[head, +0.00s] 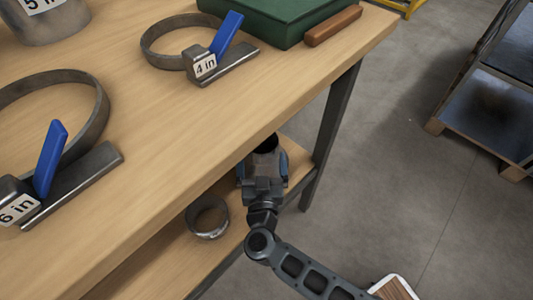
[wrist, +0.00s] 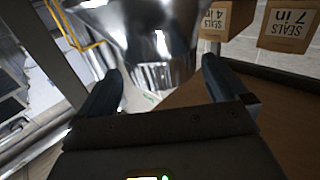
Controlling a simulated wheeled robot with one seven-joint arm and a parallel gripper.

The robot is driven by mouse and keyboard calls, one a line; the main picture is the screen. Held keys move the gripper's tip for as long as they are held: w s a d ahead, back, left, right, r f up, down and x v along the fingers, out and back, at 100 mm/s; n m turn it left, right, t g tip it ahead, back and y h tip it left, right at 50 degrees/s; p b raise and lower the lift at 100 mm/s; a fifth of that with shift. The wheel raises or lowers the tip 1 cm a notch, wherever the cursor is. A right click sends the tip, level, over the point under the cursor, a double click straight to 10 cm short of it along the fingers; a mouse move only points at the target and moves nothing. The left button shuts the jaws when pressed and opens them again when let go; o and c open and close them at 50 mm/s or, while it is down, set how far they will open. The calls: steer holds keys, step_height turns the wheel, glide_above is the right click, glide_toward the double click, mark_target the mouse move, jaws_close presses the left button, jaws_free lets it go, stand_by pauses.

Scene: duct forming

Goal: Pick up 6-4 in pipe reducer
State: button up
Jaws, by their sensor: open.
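A shiny metal piece with a flared, cone-like shape, which looks like the pipe reducer (wrist: 150,35), fills the top middle of the wrist view. No size label shows on it. My gripper (wrist: 163,78) is open, with one dark finger on each side of its narrower lower end. I cannot tell whether either finger touches it. In the head view my gripper (head: 265,160) is at the lower shelf (head: 160,262), below the tabletop's front edge.
Above are the tabletop (head: 190,115), a 4 in clamp (head: 222,68) and a 6 in clamp (head: 70,185). A table leg (head: 332,130) stands to the right. Seals boxes (wrist: 287,25) show in the wrist view.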

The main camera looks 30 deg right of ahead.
steer(key=b+x, duration=0.2)
steer(key=x, duration=0.4)
steer(key=shift+r, duration=0.15)
steer(key=c, duration=1.3)
